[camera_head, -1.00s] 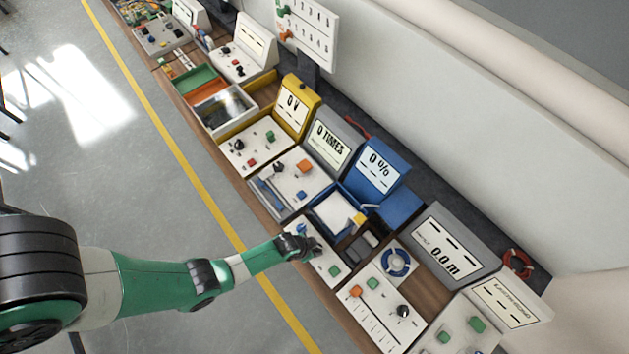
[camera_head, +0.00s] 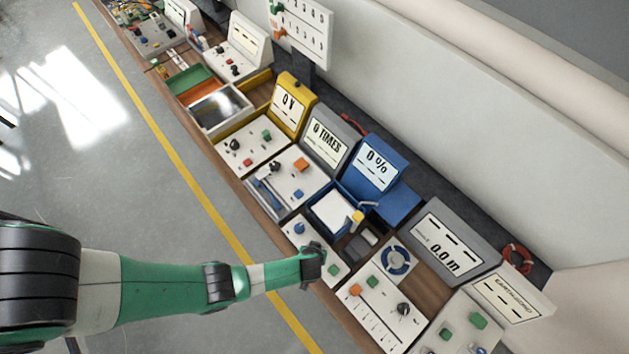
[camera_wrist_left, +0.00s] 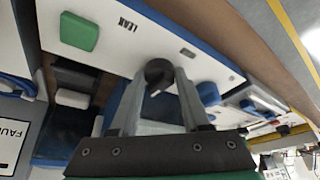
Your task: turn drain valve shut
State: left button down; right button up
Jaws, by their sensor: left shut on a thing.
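My left gripper (camera_head: 318,262) is over a white control panel (camera_head: 337,280) on the bench. In the left wrist view its fingers (camera_wrist_left: 159,80) close around a dark round knob (camera_wrist_left: 158,70), which seems to be the drain valve; no label for it is readable. In the head view my gripper hides this knob. The same panel carries a green button (camera_wrist_left: 79,32), a "LEAK" marking and a blue knob (camera_wrist_left: 208,93). In the head view, the green button (camera_head: 333,271) and blue knob (camera_head: 299,228) lie on either side of my gripper. My right gripper is not in view.
A blue unit reading "0 %" (camera_head: 375,166) stands behind with a white tray (camera_head: 335,213). A panel with an orange button and slider scale (camera_head: 382,318) is close on the right. A blue ring wheel (camera_head: 396,260) is behind it. The floor in front is clear.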

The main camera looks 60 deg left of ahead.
pick_arm(q)
jog(key=shift+n+g, duration=0.3)
jog(key=shift+n, duration=0.5)
jog(key=shift+c, duration=1.9)
grip_release()
jog(key=shift+w, duration=0.1)
